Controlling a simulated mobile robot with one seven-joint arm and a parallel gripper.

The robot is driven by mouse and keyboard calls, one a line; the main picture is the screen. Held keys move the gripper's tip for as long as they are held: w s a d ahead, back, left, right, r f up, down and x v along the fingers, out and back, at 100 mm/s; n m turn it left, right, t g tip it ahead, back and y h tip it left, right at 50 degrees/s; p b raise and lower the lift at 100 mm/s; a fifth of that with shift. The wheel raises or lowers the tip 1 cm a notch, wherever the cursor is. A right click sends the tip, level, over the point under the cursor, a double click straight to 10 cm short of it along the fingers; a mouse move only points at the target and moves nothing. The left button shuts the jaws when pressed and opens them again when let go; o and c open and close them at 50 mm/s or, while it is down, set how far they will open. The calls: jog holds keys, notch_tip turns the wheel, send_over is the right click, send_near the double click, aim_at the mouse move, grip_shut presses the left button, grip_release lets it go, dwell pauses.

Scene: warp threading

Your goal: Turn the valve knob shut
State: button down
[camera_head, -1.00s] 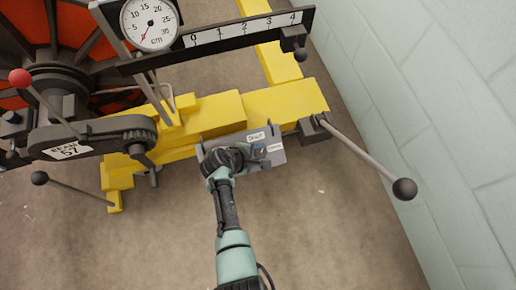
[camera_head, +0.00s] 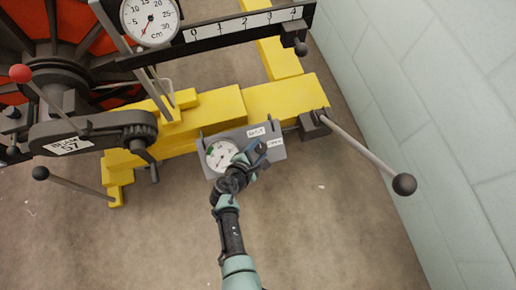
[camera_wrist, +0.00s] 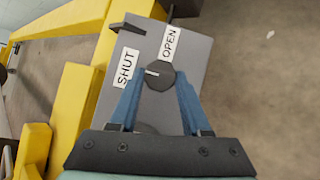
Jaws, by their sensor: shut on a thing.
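The valve knob (camera_wrist: 160,76) is a dark round knob on a grey panel (camera_wrist: 196,62), seen in the wrist view. Its white pointer line points left, toward the white SHUT label (camera_wrist: 127,67). The OPEN label (camera_wrist: 170,43) is above the knob. My gripper (camera_wrist: 160,82) has its blue fingers closed on both sides of the knob. In the head view my gripper (camera_head: 256,153) is at the right part of the panel, below the SHUT label (camera_head: 256,132).
A round gauge (camera_head: 222,156) with a green arc sits on the panel's left. Yellow beams (camera_head: 285,103) run behind the panel. A grey lever with a black ball (camera_head: 404,184) reaches out at right, before the pale block wall (camera_head: 440,90).

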dwell(0.4)
jog(key=shift+c, duration=1.8)
grip_release()
jog(key=p+v, duration=0.7)
jog(key=v, duration=0.6)
